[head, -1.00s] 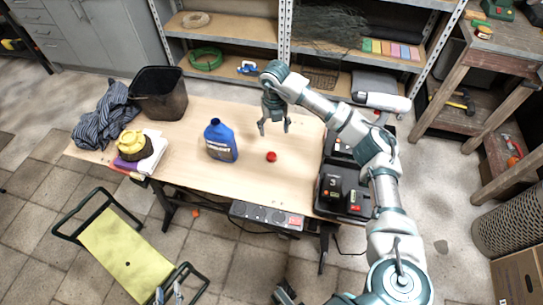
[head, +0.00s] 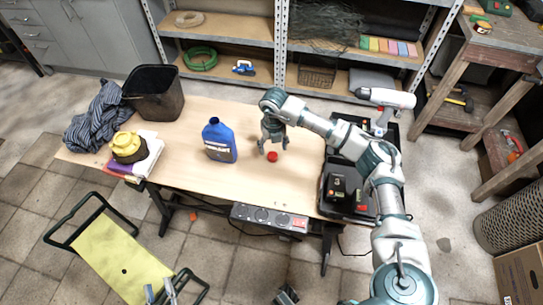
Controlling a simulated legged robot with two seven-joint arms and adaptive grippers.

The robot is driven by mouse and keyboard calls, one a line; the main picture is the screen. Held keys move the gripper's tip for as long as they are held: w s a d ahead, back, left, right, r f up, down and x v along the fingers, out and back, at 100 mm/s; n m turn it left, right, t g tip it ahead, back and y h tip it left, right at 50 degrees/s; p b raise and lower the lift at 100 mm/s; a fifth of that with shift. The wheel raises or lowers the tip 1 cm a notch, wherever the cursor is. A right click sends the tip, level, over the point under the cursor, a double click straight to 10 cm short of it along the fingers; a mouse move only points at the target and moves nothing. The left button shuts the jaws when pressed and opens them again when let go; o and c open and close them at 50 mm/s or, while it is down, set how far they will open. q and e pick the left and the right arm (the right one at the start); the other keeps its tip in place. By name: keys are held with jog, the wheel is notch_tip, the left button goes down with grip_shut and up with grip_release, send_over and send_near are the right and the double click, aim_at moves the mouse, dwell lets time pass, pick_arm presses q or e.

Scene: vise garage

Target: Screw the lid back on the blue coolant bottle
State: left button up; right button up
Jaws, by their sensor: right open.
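The blue coolant bottle (head: 219,141) stands upright on the workbench, its neck uncovered. The red lid (head: 272,156) lies on the bench to the right of the bottle. My right gripper (head: 273,148) points down over the lid with its fingers apart. The fingertips appear close to the lid, but I cannot tell whether they touch it.
A black bin (head: 155,93), a striped cloth (head: 97,117) and a yellow object on folded cloths (head: 128,147) occupy the left of the workbench (head: 190,180). A black case (head: 345,190) holds tools at the right. Bench around the bottle and lid is clear.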

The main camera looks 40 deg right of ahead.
aim_at(273, 156)
notch_tip(273, 156, down, 4)
jog(key=shift+f+b, duration=0.25)
jog(key=shift+b, duration=0.4)
jog(key=shift+f, duration=0.2)
jog(key=shift+d, duration=0.1)
pick_arm(q)
jog(key=r+t, duration=0.2)
jog(key=s+r+t, duration=0.1)
jog(key=shift+d+r, duration=0.25)
pick_arm(e)
jog(key=shift+r, duration=0.1)
jog(key=shift+a, duration=0.2)
jog(key=shift+c, duration=1.2)
pick_arm(q)
jog(key=shift+w+a+f, duration=0.1)
pick_arm(e)
jog(key=c, duration=0.5)
